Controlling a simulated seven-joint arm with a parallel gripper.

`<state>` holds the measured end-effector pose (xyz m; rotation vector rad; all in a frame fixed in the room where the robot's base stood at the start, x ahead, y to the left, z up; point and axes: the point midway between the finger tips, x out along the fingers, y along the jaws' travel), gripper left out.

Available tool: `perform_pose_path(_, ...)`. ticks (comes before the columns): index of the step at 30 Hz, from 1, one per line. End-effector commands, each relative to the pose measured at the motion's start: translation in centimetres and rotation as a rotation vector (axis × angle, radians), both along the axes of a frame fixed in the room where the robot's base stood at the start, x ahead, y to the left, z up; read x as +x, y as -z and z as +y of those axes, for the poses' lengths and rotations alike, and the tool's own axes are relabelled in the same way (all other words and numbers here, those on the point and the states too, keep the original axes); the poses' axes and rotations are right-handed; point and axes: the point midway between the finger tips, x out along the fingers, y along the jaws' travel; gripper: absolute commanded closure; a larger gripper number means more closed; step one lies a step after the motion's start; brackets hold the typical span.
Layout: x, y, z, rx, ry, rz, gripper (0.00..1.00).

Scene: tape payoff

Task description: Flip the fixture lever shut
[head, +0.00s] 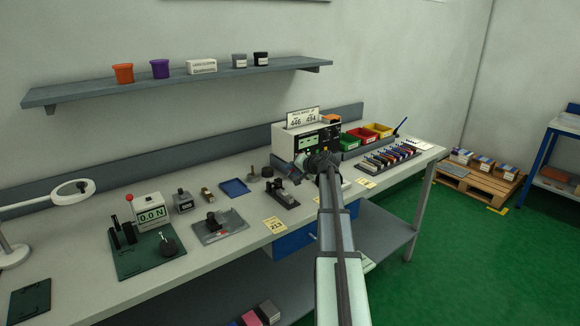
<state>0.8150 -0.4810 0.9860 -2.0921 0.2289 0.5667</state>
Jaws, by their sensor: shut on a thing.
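A small fixture with a dark base and a grey block (284,195) stands near the front of the bench, just left of my arm. My gripper (303,166) is at the upper right of this fixture, in front of the white instrument. It is shut on what appears to be the fixture lever. The fingertips and most of the lever are too small and too covered by the wrist to make out. I cannot tell the lever's angle.
The white instrument (306,135) with a display stands behind my gripper. A rack of coloured spools (388,158) and several bins are to the right. A blue tray (234,187), a grey plate fixture (220,226) and a force gauge (150,214) are to the left.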

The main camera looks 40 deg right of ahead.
Motion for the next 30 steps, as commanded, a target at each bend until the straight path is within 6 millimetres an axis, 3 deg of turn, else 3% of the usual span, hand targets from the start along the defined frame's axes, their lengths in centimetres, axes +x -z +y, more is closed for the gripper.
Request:
perform_pose_path(15, -1.5, 1.5, 0.2, 0.007, -0.004, -0.282, 1.00)
perform_pose_path(30, -1.6, 1.8, 0.3, 0.008, -0.007, -0.348, 1.00)
